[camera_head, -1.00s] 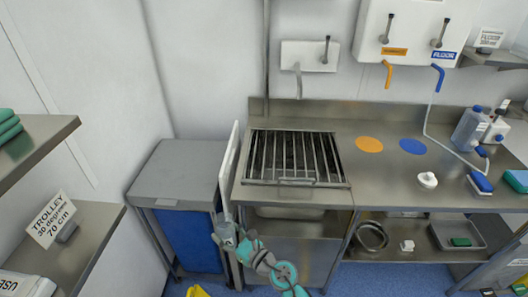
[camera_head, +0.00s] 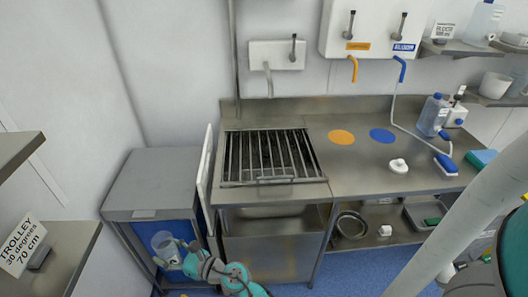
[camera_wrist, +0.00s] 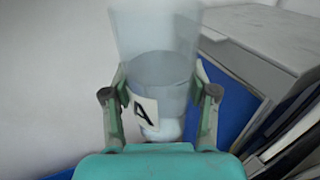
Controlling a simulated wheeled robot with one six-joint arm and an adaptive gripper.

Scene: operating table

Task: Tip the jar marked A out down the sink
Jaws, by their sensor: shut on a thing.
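The clear jar marked A (camera_wrist: 160,80) is held between the fingers of my gripper (camera_wrist: 161,95) in the wrist view. Its white label with a black A faces the camera. Something whitish shows low in the jar; I cannot tell what it is. In the head view the jar (camera_head: 162,243) looks upright, in front of the blue-fronted cabinet, with my gripper (camera_head: 178,252) shut on it. The sink (camera_head: 230,180) is to the right and higher in the picture, covered by a dark barred grate (camera_head: 272,155) with a front handle. The jar is apart from it.
A thin white upright panel (camera_head: 204,175) stands between the grey-topped cabinet (camera_head: 155,178) and the sink. Taps (camera_head: 273,56) are on the wall above. Orange (camera_head: 341,137) and blue (camera_head: 382,135) discs mark the counter, with a white lid-like piece (camera_head: 398,166) nearby.

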